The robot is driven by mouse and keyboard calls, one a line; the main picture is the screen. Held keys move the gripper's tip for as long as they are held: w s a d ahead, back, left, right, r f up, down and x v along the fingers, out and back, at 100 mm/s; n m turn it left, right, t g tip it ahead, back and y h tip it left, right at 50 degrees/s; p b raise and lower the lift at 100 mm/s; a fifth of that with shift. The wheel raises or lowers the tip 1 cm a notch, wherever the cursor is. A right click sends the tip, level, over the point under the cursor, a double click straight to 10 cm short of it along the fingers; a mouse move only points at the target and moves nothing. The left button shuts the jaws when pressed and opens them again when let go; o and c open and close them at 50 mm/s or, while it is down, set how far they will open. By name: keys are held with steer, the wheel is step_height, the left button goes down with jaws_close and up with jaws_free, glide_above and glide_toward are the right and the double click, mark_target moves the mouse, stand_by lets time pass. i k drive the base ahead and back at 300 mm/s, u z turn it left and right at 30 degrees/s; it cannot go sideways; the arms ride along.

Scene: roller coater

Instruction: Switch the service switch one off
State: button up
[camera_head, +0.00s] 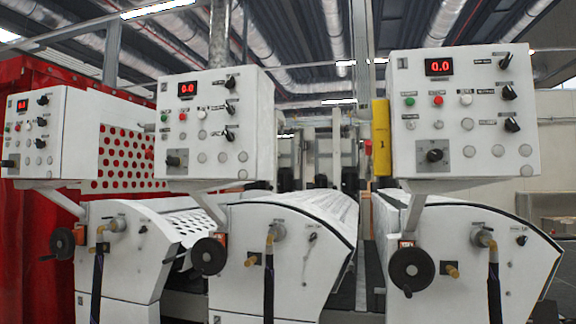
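Three white control panels show in the head view: right (463,112), middle (217,130) and left (68,133). The right panel's corner mark looks like a 1; the other marks are too small to read. Each has a black rotary switch on a grey plate at its lower left: right (434,156), middle (175,160), left (10,161). Black selector knobs sit at the panels' right sides, such as the right panel's upper (508,92) and lower (512,125) knobs. Labels are unreadable, so I cannot tell which is service switch one. My gripper is out of view.
White roller machines stand below the panels, with black handwheels (411,269) and dark hoses (493,285) in front. A yellow post (381,137) stands left of the right panel. Red displays (438,66) are lit. A red curtain (40,225) hangs at the left.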

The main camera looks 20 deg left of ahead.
mark_target(368, 144)
steer(key=u, duration=0.1)
steer(key=i, duration=0.2)
steer(key=u, duration=0.15)
steer(key=k, duration=1.35)
steer(key=u, duration=0.45)
steer(key=i, duration=0.6)
steer(key=u, duration=0.7)
steer(key=i, duration=0.8)
steer(key=z, duration=0.55)
steer(key=i, duration=0.8)
steer(key=z, duration=0.6)
